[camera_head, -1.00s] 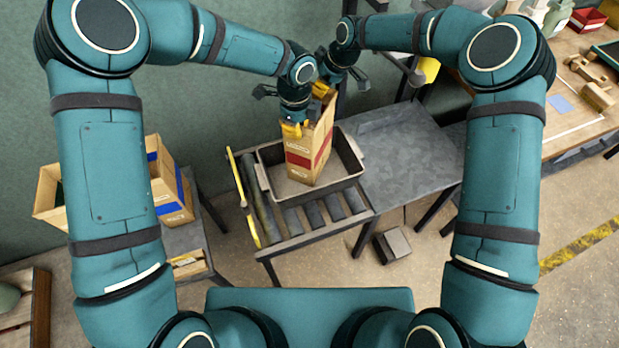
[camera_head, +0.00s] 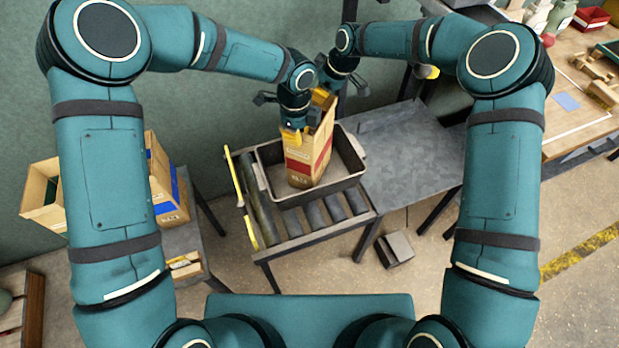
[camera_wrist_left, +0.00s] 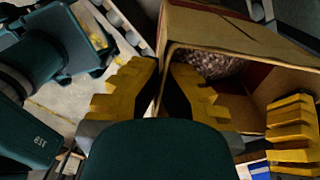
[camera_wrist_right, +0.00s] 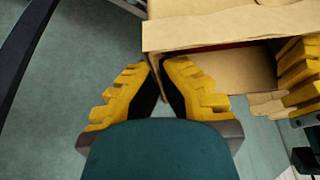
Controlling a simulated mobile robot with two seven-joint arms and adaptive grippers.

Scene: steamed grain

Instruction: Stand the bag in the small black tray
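The brown paper bag (camera_head: 307,158) with a red band stands close to upright within the small dark tray (camera_head: 347,185). I cannot tell whether its base bears fully on the tray floor. My left gripper (camera_head: 291,135) is at the bag's near top edge; in the left wrist view its yellow fingers (camera_wrist_left: 163,85) pinch the bag's wall. The bag's open mouth shows grain (camera_wrist_left: 208,63) inside. My right gripper (camera_head: 322,93) is at the far top edge; its fingers (camera_wrist_right: 156,75) close on the wall in the right wrist view. The far base is hidden.
The tray sits on a roller conveyor (camera_head: 312,216) with a yellow rail (camera_head: 240,195) at left. A bare grey table (camera_head: 405,150) adjoins at right. Boxes (camera_head: 165,185) stand on a side table at left. A wooden bench (camera_head: 575,85) with objects is at far right.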

